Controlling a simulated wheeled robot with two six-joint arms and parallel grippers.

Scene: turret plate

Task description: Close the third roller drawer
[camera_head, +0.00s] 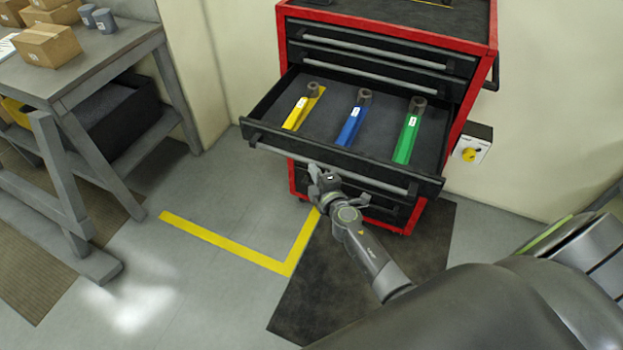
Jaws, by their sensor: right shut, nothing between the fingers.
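A red and black roller cabinet (463,125) stands against the wall. Its third drawer (335,138) from the top is pulled out, while the drawers above it look shut. The open drawer holds a yellow tool (303,107), a blue tool (353,122) and a green tool (409,134), each with a round dark head. My right gripper (316,172) is shut and empty. It is in front of and just below the drawer's front bar (330,170), near its middle; I cannot tell whether it touches. My left gripper is not in view.
A grey workbench (85,73) with cardboard boxes (46,46) and grey cups stands at the left. A box with a yellow knob (469,154) is on the wall right of the cabinet. A dark mat (330,285) and yellow floor tape (225,243) lie in front.

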